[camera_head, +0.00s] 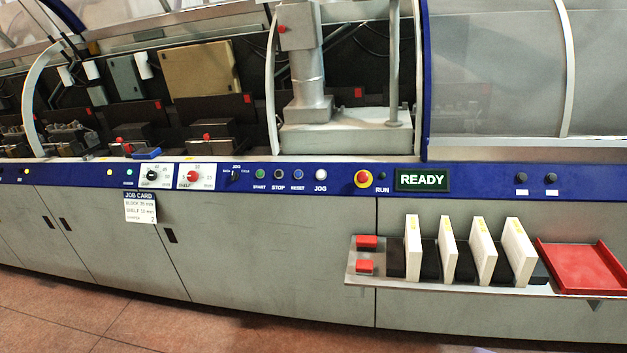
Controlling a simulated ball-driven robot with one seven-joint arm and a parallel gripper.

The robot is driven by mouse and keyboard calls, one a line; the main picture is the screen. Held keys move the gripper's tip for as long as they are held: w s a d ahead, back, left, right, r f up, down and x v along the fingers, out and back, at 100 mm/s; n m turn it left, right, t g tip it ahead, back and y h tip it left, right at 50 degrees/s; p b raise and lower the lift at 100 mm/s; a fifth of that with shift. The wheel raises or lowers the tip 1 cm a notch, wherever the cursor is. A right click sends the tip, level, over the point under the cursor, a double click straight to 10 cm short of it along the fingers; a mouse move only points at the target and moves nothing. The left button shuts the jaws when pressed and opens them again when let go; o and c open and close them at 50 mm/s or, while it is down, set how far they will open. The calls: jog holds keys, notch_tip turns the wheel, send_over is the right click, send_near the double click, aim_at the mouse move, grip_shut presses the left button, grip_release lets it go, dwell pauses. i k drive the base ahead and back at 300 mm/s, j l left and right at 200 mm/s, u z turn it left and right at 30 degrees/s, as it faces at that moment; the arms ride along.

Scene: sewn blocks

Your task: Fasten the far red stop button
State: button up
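A separate dark button marked STOP (278,174) is further left on the strip. I cannot tell from this view which button is the far one.
A shelf (440,287) juts out at lower right. It holds several upright white blocks, two red pieces (366,242) and a red tray (584,267). Dials with a red knob (192,176) and a job card (140,207) are at left. Brown floor (90,325) is clear at lower left.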

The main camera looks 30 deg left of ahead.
aim_at(362, 178)
jog(key=i+j, duration=0.2)
jog(key=i, duration=0.3)
jog(key=i+j, duration=0.25)
jog(key=i, duration=0.25)
jog(key=i+j, duration=0.2)
jog(key=i, duration=0.3)
jog(key=i+j, duration=0.25)
jog(key=i, duration=0.25)
jog(key=i+j, duration=0.2)
jog(key=i, duration=0.3)
